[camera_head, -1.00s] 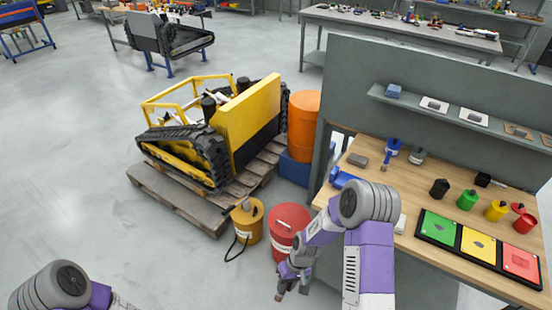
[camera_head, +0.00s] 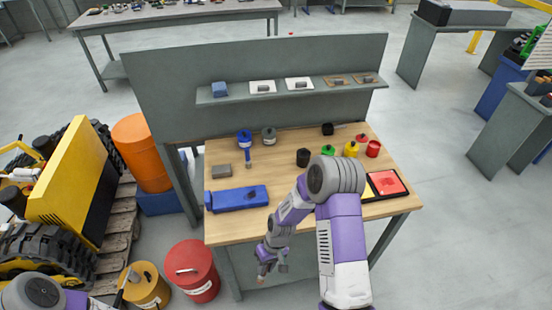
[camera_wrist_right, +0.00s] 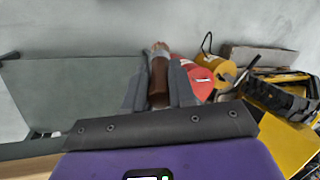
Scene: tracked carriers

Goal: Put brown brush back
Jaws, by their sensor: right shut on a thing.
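My right gripper (camera_head: 272,258) hangs in front of the workbench's front edge, apart from the bench top. In the right wrist view my right gripper (camera_wrist_right: 160,88) is shut on the brown brush (camera_wrist_right: 158,78), whose brown handle shows between the fingers with a paler end beyond them. In the head view only a small tip of the brush (camera_head: 260,281) shows below the fingers. Of my left arm only a joint shows at the bottom left; its gripper is out of view.
A shelf (camera_head: 225,98) above holds white and brown pads. A red drum (camera_head: 193,270) and a yellow drum (camera_head: 147,288) stand left of the bench.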

